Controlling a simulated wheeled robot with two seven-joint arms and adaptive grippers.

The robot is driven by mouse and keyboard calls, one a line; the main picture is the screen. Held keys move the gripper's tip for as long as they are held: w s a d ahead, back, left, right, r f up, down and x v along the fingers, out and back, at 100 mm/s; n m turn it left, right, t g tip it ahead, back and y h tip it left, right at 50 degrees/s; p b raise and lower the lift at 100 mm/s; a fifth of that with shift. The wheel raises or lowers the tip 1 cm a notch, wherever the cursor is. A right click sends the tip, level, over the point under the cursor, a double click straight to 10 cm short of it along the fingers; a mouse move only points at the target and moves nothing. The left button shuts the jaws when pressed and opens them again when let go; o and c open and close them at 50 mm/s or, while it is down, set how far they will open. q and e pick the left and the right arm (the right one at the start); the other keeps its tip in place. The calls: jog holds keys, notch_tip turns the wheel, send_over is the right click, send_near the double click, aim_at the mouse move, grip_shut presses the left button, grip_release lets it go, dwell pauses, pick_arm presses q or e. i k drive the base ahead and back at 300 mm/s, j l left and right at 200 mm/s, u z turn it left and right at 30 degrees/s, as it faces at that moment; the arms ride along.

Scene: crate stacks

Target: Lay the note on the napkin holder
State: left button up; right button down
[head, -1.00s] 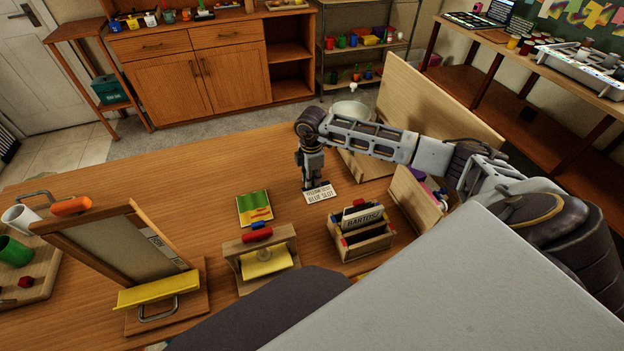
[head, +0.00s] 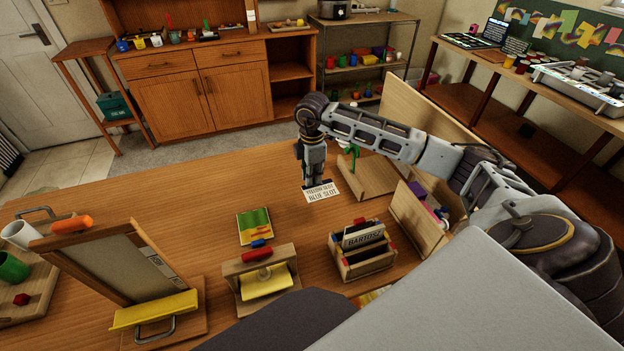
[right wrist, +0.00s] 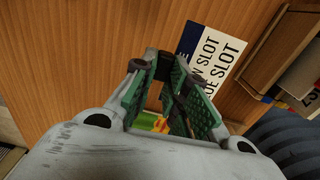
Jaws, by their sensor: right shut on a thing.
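The note (head: 322,192) is a small white card with dark print reading "BLUE SLOT" on its lower line. My right gripper (head: 313,182) points down and is shut on the note's left end. In the right wrist view the note (right wrist: 214,60) sticks out beside the closed green-padded fingers (right wrist: 168,90). The napkin holder looks to be the wooden stand (head: 236,268) with a yellow napkin in it and a red and blue bar on top. It stands nearer than the gripper and to its left. My left gripper is not in view.
A green and yellow booklet (head: 254,226) lies behind the stand. A wooden card box (head: 364,268) stands right of it. A framed board (head: 108,262) with a yellow ledge is at left. Wooden panels (head: 420,216) stand at right. The table's middle left is clear.

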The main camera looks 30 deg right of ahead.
aim_at(377, 173)
jog(key=k+j, duration=0.15)
jog(key=k, duration=0.35)
jog(key=k+j, duration=0.2)
jog(key=k, duration=0.25)
